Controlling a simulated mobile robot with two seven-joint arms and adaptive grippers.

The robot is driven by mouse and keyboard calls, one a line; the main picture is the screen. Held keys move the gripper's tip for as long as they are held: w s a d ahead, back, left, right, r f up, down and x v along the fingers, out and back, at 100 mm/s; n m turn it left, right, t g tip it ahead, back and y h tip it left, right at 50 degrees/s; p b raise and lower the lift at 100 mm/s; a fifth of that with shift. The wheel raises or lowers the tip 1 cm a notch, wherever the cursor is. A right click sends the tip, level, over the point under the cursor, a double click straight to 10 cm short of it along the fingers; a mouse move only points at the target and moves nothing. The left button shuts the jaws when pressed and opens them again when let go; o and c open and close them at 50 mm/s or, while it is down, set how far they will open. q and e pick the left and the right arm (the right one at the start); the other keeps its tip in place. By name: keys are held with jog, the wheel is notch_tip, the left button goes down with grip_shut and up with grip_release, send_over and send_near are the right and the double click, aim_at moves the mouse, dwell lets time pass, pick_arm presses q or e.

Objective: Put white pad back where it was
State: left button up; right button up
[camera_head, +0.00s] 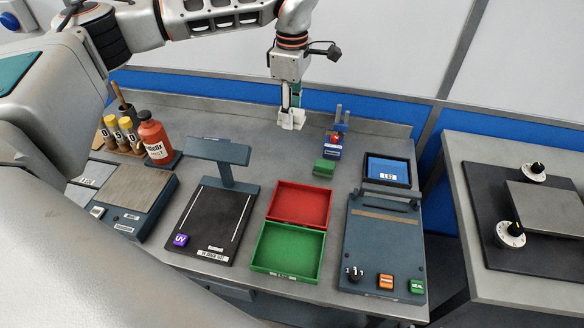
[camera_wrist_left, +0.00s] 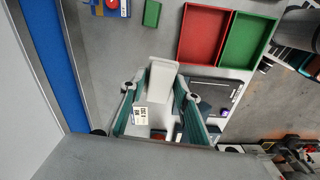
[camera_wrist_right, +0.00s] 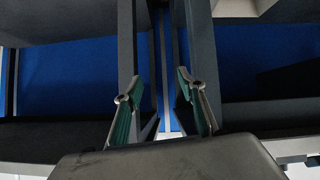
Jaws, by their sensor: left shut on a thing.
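My left gripper (camera_head: 291,108) points down over the back middle of the grey bench, shut on the white pad (camera_head: 293,122). In the left wrist view the white pad (camera_wrist_left: 163,78) shows between the two fingers (camera_wrist_left: 158,95), above the bench. A small printed label (camera_wrist_left: 139,115) shows beside it. The exact gap between pad and bench is hard to tell. My right gripper (camera_wrist_right: 161,105) shows only in the right wrist view, with its fingers apart and nothing between them, in front of dark and blue panels.
A red tray (camera_head: 300,187) and green tray (camera_head: 322,254) sit mid-bench. A green block (camera_head: 324,168) and blue stand (camera_head: 332,151) are right of the left gripper. The UV station (camera_head: 206,237), a red bottle (camera_head: 153,139) and sealing unit (camera_head: 384,247) stand around. Bare bench lies beneath the left gripper.

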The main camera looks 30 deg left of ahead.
aim_at(292, 166)
pick_arm(q)
jog(key=w+f+n, duration=0.1)
jog(key=f+n, duration=0.1)
jog(key=f, duration=0.4)
jog(key=w+a+f+n, duration=0.1)
jog(key=f+n, duration=0.1)
jog(key=f, duration=0.5)
jog(key=w+f+n, duration=0.1)
jog(key=f, duration=0.5)
jog(key=shift+a+f+n, duration=0.2)
jog(key=shift+a+n, duration=0.05)
jog(key=shift+n, duration=0.15)
jog(key=shift+s+f, duration=0.1)
jog(key=o, duration=1.1)
jog(key=shift+o, duration=0.2)
notch_tip(292, 166, up, 12)
jog(key=shift+b, duration=0.4)
